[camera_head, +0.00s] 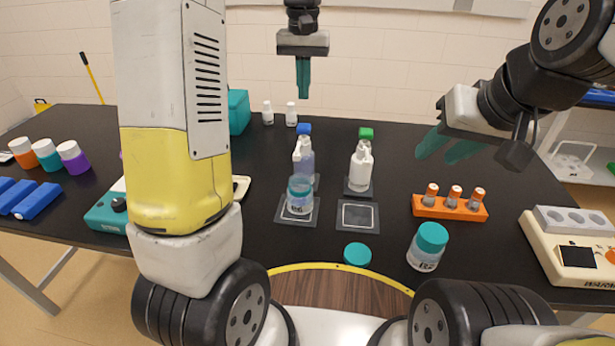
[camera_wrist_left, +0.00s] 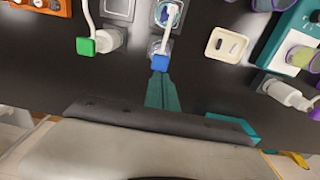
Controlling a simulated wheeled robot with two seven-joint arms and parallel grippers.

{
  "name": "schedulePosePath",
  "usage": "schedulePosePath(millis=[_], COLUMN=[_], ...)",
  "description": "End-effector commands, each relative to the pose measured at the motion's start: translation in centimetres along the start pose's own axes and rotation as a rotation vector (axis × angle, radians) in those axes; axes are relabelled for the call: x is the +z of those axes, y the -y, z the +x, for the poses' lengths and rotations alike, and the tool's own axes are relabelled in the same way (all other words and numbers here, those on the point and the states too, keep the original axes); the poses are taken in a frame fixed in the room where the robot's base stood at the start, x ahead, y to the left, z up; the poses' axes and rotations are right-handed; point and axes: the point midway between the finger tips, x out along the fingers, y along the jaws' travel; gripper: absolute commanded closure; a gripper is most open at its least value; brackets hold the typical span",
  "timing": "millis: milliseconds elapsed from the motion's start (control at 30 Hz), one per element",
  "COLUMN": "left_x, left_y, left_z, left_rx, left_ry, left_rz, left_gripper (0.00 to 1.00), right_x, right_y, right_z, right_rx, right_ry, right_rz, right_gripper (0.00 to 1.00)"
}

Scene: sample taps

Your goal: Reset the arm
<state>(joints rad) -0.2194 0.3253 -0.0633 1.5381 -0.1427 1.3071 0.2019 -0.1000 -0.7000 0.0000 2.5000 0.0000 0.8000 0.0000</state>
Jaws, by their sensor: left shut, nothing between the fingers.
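My left gripper (camera_head: 303,90) is shut and empty, fingers pointing down, raised behind the taps. In the left wrist view its teal fingers (camera_wrist_left: 161,82) overlap the area beside the blue-handled tap (camera_wrist_left: 160,60). My right gripper (camera_head: 446,147) is open and empty, above the table at the right. The blue-handled tap (camera_head: 304,150) and the green-handled tap (camera_head: 361,165) stand mid-table. A clear jar (camera_head: 299,200) with a teal top band stands on the left pad before the blue-handled tap. The right pad (camera_head: 358,216) is bare. Another jar (camera_head: 425,255) with a teal lid stands front right.
A loose teal lid (camera_head: 357,254) lies near the front edge. An orange rack (camera_head: 449,208) with several small vials and a cream device (camera_head: 575,250) are at the right. Lidded jars (camera_head: 47,154) and blue blocks (camera_head: 36,199) are at the left. Two white bottles (camera_head: 291,114) stand behind.

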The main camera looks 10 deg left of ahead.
Motion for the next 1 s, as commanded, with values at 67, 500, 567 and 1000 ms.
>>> schedulePosePath(millis=[67,500,567,1000], left_x=[0.0,0.6,1.5,14.1], left_y=[0.0,0.2,0.5,2.5], left_z=[-0.1,-0.6,-1.2,-4.8], left_rx=[0.0,0.009,0.019,0.136], left_ry=[0.0,-0.014,-0.033,-0.29], left_rz=[0.0,0.001,0.003,0.037], left_gripper=[1.0,1.0,1.0,1.0], right_x=[0.0,0.0,0.0,0.0], right_y=[0.0,0.0,0.0,0.0], right_z=[0.0,0.0,0.0,0.0], right_rx=[0.0,0.0,0.0,0.0], right_ry=[0.0,0.0,0.0,0.0], right_rz=[0.0,0.0,0.0,0.0], right_gripper=[0.64,0.64,0.64,0.64])
